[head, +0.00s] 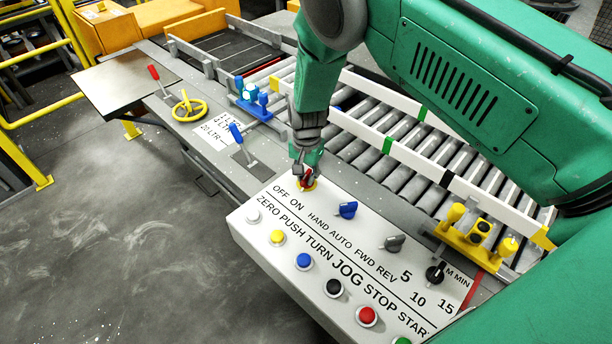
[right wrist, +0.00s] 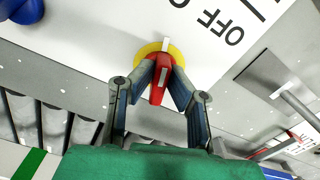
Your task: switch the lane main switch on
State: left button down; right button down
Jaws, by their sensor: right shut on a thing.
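The lane main switch is a red knob on a yellow disc (head: 309,185) beside the OFF/ON lettering of the white control panel (head: 252,232). My right gripper (head: 303,172) reaches down onto it from above. In the right wrist view the fingers (right wrist: 161,82) are shut on the red knob (right wrist: 158,88), one on each side, with the yellow disc (right wrist: 176,50) behind it. A white mark on the knob and a white mark on the disc's rim show there, roughly in line. The head view mostly hides the knob behind the gripper. My left gripper is not in view.
A blue knob (head: 347,210), grey knob (head: 394,243) and black knob (head: 435,273) sit right of the switch. Several push buttons line the panel's front. A blue-handled lever (head: 237,134) stands close left. The roller conveyor (head: 400,160) runs behind.

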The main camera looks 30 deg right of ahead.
aim_at(307, 172)
jog(key=n, duration=0.3)
jog(key=shift+w+d+r+n, duration=0.1)
jog(key=shift+w+d+n, duration=0.1)
jog(key=shift+w+n, duration=0.1)
jog(key=c, duration=1.7)
grip_release()
jog(key=shift+o, duration=0.6)
jog(key=shift+d, duration=0.1)
notch_tip(307, 172, up, 12)
jog(key=shift+f, duration=0.25)
